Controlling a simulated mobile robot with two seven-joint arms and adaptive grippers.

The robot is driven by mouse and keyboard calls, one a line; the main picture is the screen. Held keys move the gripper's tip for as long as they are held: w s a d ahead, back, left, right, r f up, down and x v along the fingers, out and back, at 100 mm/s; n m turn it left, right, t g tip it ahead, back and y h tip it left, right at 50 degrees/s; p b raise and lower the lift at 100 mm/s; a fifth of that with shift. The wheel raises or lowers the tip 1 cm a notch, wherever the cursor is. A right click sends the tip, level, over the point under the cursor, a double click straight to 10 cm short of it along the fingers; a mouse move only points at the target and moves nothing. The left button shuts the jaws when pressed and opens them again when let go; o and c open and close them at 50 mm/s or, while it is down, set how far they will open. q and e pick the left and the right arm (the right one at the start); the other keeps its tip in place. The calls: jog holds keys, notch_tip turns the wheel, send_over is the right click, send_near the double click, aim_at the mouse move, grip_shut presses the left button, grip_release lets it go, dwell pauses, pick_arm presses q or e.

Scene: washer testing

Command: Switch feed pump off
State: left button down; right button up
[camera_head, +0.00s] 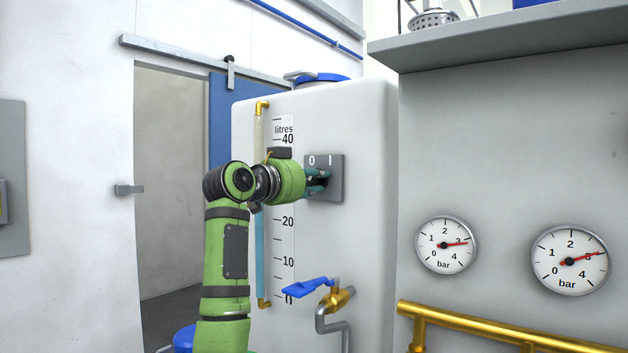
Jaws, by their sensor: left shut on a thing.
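The feed pump switch (337,188) is a grey square plate marked 0 and I on the front of the white tank. My left gripper (322,180) is at this plate, its fingers shut on the dark switch knob in the middle. The fingers and wrist hide most of the knob, so I cannot tell which mark it points to. My green left arm comes up from below and bends right towards the plate. My right gripper is not in view.
The white tank (365,240) carries a litre scale with a sight tube. Below the switch is a tap with a blue lever (308,288). Two bar gauges (446,245) (569,260) and a brass pipe (480,326) are at right, under a grey shelf (500,48).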

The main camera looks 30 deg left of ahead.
pick_arm(q)
jog(key=shift+r+n, duration=0.1)
jog(key=shift+n, duration=0.8)
jog(key=n+p, duration=0.1)
jog(key=n, duration=0.2)
jog(key=shift+r+n, duration=0.1)
jog(key=shift+n, duration=0.2)
jog(key=n, duration=0.2)
jog(key=n+p, duration=0.1)
jog(key=n, duration=0.3)
jog(key=shift+a+r, duration=0.1)
jog(key=shift+a, duration=0.15)
jog(key=c, duration=1)
grip_release()
jog(key=shift+c, duration=0.2)
jog(key=s+a, duration=0.1)
jog(key=s, duration=1.1)
